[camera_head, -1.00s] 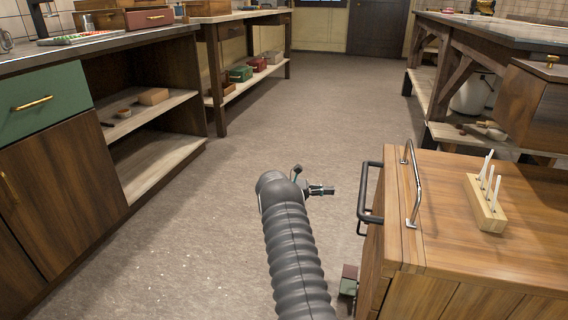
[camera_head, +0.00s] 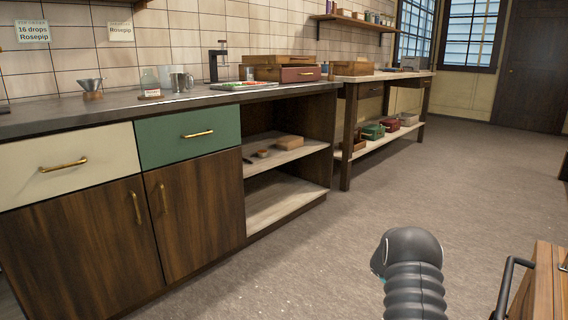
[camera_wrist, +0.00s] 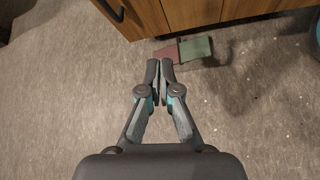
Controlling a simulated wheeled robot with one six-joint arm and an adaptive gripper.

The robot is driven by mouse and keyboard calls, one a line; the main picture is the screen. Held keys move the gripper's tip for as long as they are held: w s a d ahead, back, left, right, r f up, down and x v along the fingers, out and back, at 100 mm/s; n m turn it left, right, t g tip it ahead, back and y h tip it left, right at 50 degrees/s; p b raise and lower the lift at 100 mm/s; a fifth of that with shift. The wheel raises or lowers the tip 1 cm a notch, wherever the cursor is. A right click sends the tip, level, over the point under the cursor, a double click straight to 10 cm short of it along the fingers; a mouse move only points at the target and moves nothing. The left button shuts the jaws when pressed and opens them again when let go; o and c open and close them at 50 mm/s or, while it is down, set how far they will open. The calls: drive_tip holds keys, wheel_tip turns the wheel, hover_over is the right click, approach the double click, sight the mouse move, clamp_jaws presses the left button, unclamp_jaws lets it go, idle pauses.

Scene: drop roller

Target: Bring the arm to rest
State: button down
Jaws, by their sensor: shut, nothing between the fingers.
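My gripper (camera_wrist: 160,72) shows in the wrist view with its two fingers together and nothing between them. It hangs over the bare floor, near the foot of a wooden cabinet. In the head view my ribbed dark arm rises at the lower right, and the gripper itself is hidden behind it.
A wooden cart (camera_head: 545,285) with a black handle stands at the lower right, close to my arm. A counter (camera_head: 70,115) with a green drawer (camera_head: 188,136) runs along the left. A red and green block (camera_wrist: 195,48) lies by the cabinet foot. The floor (camera_head: 440,185) between is clear.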

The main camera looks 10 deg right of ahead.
drive_tip(key=s+a+r+m+t+y+p, duration=0.25)
drive_tip(key=s+a+r, duration=0.25)
drive_tip(key=a+r, duration=0.6)
drive_tip(key=s+a+r+m+t+y+p, duration=0.1)
drive_tip(key=s+a+r+m+t+y, duration=0.35)
drive_tip(key=a+r, duration=0.6)
drive_tip(key=s+a+r+n+t+y+p, duration=0.1)
drive_tip(key=s+a+r+t+p, duration=0.3)
drive_tip(key=s+a+r, duration=1.1)
drive_tip(key=shift+s+a+r+t, duration=0.15)
drive_tip(key=shift+a+r+t, duration=0.4)
drive_tip(key=shift+t, duration=0.55)
